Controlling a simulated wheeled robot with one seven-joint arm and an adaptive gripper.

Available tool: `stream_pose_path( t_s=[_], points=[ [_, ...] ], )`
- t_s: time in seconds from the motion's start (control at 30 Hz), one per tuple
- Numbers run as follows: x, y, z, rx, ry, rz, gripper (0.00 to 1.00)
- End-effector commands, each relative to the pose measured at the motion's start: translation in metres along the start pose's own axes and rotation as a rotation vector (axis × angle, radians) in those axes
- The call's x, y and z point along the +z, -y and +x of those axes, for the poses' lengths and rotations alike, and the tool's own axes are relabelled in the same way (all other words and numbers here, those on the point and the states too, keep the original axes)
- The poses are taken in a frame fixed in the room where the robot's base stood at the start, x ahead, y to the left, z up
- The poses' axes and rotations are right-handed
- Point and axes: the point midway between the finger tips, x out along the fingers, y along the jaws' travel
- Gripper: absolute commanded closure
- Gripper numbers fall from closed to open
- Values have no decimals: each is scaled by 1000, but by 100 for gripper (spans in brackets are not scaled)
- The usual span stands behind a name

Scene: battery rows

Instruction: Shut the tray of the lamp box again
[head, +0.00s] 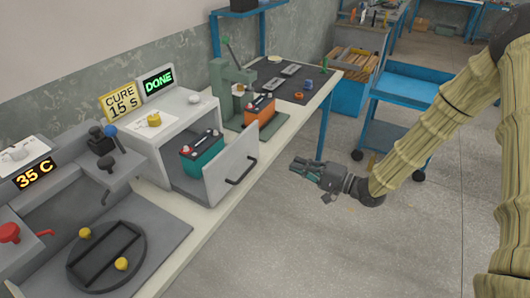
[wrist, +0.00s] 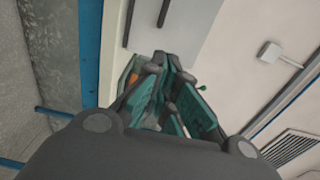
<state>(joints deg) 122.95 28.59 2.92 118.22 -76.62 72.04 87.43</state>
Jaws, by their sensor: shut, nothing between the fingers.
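The lamp box (head: 177,119) is a pale grey cabinet on the bench, with a green DONE display (head: 158,81) and a yellow CURE 15 S sign (head: 120,101) behind it. Its tray (head: 228,170) stands pulled out, a grey front panel with a dark bar handle (head: 242,171). A teal battery (head: 204,156) sits in the tray behind the panel. My gripper (head: 299,165) is shut and empty, off the bench's front edge, to the right of the handle and apart from it. In the wrist view my gripper (wrist: 166,62) points toward a pale panel (wrist: 172,28) with a dark bar.
An orange battery (head: 260,111) stands by a green press (head: 228,90) farther along the bench. A round dark plate with yellow knobs (head: 107,255) lies at the near left. A blue cart (head: 400,92) stands beyond my arm. The floor before the bench is open.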

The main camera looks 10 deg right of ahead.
Motion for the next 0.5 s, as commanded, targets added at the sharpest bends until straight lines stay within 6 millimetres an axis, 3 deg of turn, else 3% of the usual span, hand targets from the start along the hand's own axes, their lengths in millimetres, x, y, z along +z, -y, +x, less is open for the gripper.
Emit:
stream_pose_path(
  t_s=[0.17,0.5],
  points=[
    [0,4,12,-9,9,5,100],
    [1,4,65,-7,9,4,100]
  ],
)
